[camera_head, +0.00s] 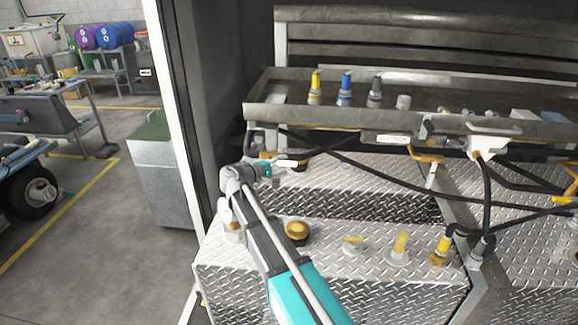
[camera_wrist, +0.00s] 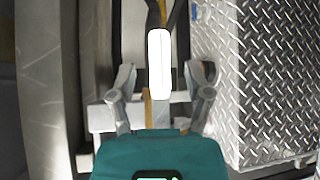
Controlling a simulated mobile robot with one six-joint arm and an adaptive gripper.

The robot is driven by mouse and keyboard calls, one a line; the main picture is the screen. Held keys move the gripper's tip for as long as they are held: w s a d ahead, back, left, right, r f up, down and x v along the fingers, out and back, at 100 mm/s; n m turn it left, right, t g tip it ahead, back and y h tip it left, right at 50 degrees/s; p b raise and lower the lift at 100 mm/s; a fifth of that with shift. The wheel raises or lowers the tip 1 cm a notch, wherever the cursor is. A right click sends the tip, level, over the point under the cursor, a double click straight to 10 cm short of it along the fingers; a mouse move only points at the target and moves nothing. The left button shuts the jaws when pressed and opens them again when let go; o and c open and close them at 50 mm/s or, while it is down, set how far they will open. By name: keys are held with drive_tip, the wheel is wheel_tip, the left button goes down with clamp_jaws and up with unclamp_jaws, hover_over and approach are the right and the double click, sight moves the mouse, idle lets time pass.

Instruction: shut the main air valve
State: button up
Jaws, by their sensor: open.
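A white, rounded lever handle (camera_wrist: 159,65), which appears to be the main air valve's handle, lies lengthwise between my fingers in the wrist view. A tan stem shows below it, and the valve body is mostly hidden. In the head view the white handle (camera_head: 291,163) sticks out to the right of my gripper (camera_head: 268,169), below the tray's left end. My gripper also shows in the wrist view (camera_wrist: 161,80). Its two fingers are spread on either side of the handle, with a visible gap on each side. I cannot tell the depth between them.
A metal tray (camera_head: 262,117) with yellow, blue and grey-topped fittings runs above. Black hoses cross to the right of my gripper. The diamond-plate box (camera_head: 330,262) below carries a brass cap (camera_head: 297,231) and several yellow fittings. A dark upright panel stands close on the left.

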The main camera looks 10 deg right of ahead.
drive_tip(key=shift+x, duration=1.3)
drive_tip(key=shift+c, duration=0.3)
clamp_jaws()
